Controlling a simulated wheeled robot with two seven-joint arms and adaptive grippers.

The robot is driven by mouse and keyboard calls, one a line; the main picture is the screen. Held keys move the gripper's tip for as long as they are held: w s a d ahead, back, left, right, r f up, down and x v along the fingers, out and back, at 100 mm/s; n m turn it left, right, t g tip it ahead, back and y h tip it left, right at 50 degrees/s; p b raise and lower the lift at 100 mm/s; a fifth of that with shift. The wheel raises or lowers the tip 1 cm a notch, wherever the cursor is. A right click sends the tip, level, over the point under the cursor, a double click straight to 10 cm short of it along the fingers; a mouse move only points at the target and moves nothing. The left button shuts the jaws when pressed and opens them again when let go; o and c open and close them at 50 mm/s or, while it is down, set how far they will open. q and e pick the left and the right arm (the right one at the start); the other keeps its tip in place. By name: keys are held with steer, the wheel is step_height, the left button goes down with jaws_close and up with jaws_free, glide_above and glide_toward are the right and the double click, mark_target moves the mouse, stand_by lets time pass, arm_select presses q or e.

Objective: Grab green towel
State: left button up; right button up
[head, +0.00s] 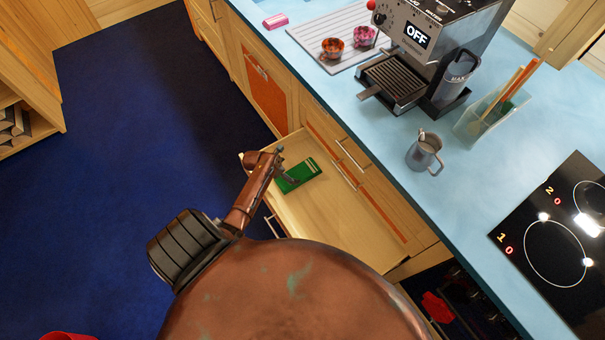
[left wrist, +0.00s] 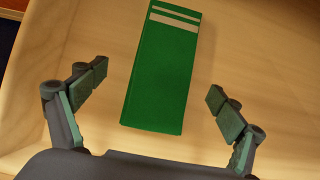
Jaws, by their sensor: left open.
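The green towel (head: 302,174) is a folded rectangle with pale stripes at one end. It lies flat in the open wooden drawer (head: 335,222). My left gripper (head: 287,177) reaches into the drawer at the towel's near left side. In the left wrist view, the towel (left wrist: 163,75) lies between and beyond the two spread fingers of my left gripper (left wrist: 156,82). Bare drawer floor shows on both sides of the towel, and neither finger visibly touches it. The gripper is open and empty. My right gripper is not in view.
A light blue counter (head: 375,135) runs above the drawer. It bears a coffee machine (head: 425,50), a metal jug (head: 424,152), a tray with two small bowls (head: 333,47) and a cooktop (head: 560,240). Dark blue floor (head: 110,190) is clear on the left.

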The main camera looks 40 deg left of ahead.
mark_target(298, 173)
arm_select(q)
steer(key=shift+b+x, duration=0.35)
steer(key=shift+x, duration=0.7)
steer(key=b+x, duration=0.1)
steer(key=x, duration=0.1)
steer(key=b+x, duration=0.1)
steer(key=x, duration=0.1)
steer(key=b+x, duration=0.1)
steer(key=shift+w+d+f, duration=0.25)
steer(key=shift+d+f, duration=0.05)
steer(key=shift+d, duration=0.05)
steer(key=shift+r, duration=0.15)
steer(key=c, duration=1.2)
steer(key=shift+c, duration=0.2)
